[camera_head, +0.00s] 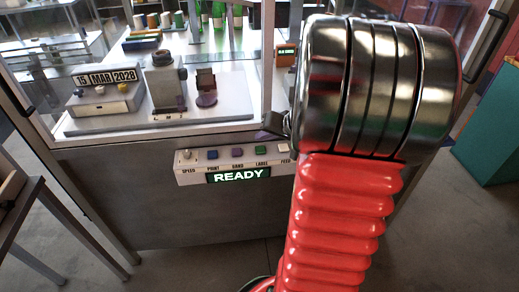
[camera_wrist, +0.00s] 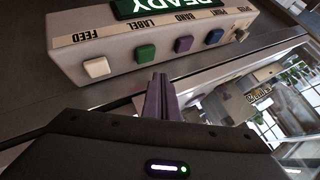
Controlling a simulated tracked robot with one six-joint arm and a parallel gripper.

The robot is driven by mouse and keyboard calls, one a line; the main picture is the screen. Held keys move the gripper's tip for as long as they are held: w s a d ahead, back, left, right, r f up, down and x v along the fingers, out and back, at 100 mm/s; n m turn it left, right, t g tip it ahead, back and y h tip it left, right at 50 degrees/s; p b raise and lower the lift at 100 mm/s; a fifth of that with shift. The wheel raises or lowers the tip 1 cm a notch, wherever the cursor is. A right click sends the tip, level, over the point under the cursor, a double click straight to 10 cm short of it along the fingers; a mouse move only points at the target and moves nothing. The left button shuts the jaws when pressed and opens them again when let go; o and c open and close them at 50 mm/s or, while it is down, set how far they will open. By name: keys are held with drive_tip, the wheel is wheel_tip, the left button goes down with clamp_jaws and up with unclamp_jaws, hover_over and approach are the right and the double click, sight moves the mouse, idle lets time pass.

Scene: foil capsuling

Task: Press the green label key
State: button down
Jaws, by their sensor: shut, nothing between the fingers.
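The green label key (camera_head: 261,150) is on a pale control panel (camera_head: 181,181), between the purple band key and the white feed key. In the wrist view the panel appears upside down, with the green key (camera_wrist: 146,53) above the word LABEL's far side from the screen. My gripper (camera_wrist: 159,76) is shut and empty. Its fingertips are just below and slightly right of the green key in the wrist view, with a small gap in the picture. I see no contact. In the head view my arm hides most of the gripper.
The blue print key (camera_head: 212,154), purple band key (camera_head: 237,152), white feed key (camera_head: 283,148) and speed knob (camera_head: 187,154) share the panel. Its screen (camera_head: 238,175) reads READY. Above is a glass-sided machine cabinet with a white deck (camera_head: 225,117). A metal table (camera_head: 50,240) stands left.

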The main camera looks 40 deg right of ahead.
sight(263, 152)
drive_tip(key=shift+r, duration=1.65)
drive_tip(key=shift+s+a+f+m, duration=0.15)
drive_tip(key=shift+m, duration=0.25)
drive_tip(key=s+a+f+n+g+y, duration=0.1)
drive_tip(key=s+a+g, duration=0.55)
drive_tip(key=a, duration=0.75)
drive_tip(key=s+a+r+n+t, duration=0.1)
drive_tip(key=s+a+r+n, duration=0.1)
drive_tip(key=a, duration=0.3)
drive_tip(key=s+a+r+n+t, duration=0.1)
drive_tip(key=s+a+r+n, duration=0.2)
drive_tip(key=a, duration=0.3)
drive_tip(key=s+a+r+n+t+h, duration=0.1)
drive_tip(key=s+a+r+n, duration=0.2)
drive_tip(key=a, duration=0.3)
drive_tip(key=shift+s+a+n, duration=0.15)
drive_tip(key=shift+a+n, duration=0.1)
drive_tip(key=shift+n, duration=0.05)
